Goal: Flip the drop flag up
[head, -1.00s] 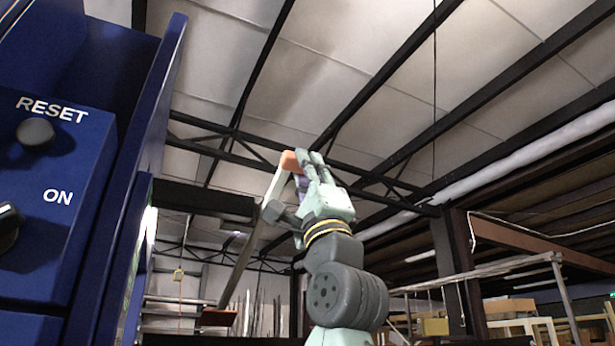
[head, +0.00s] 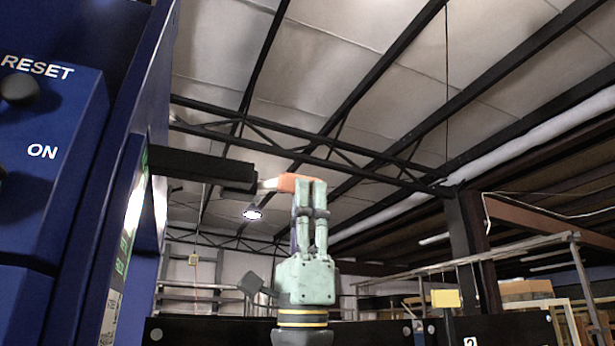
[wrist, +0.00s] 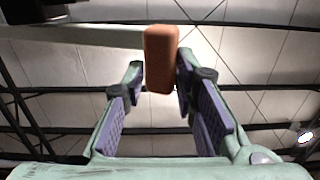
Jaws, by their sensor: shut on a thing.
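The drop flag's orange end piece (head: 293,182) sits at the tips of my gripper (head: 312,184) in the head view. A short pale bar (head: 267,184) joins it on the left, level with a dark arm (head: 205,168) by the blue machine. In the wrist view the orange piece (wrist: 160,58) lies at the fingertips of my gripper (wrist: 158,75), against the right finger. My gripper is shut on the orange piece and points up. The pale bar (wrist: 80,35) runs left from it. Contact at the left finger is hard to make out.
The blue machine (head: 120,70) stands close on the left, with a control box (head: 50,150) marked RESET and ON. A dark panel with bolts (head: 400,333) crosses low at the front. Racks and boxes (head: 530,290) stand far right. Open air surrounds my gripper on the right.

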